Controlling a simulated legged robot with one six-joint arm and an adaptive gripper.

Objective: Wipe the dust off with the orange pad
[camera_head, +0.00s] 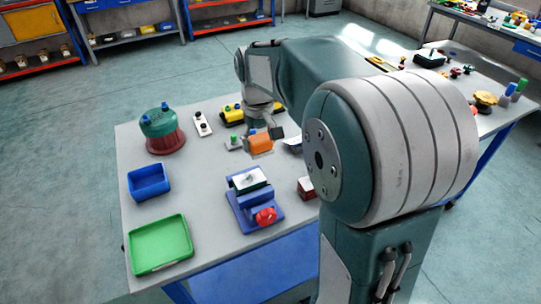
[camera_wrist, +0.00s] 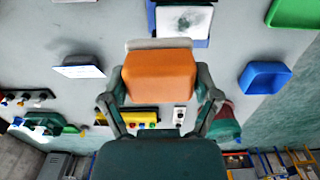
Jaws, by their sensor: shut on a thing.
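My gripper (camera_head: 265,132) is shut on the orange pad (camera_head: 261,143) and holds it above the table, behind the blue vise. In the wrist view the gripper fingers (camera_wrist: 160,88) grip both sides of the pad (camera_wrist: 158,74), which has a pale grey layer along one edge. A pale plate (camera_head: 250,180) lies on top of the blue vise (camera_head: 258,200), which has a red knob in front. The plate (camera_wrist: 186,19) carries a dark, speckled dust patch. The pad is apart from the plate.
A green tray (camera_head: 161,265), a blue bin (camera_head: 131,185) and a green-and-red round part (camera_head: 160,145) stand at the left. A yellow control box (camera_head: 232,123) and small parts lie behind my gripper. A small red block (camera_head: 306,188) lies right of the vise.

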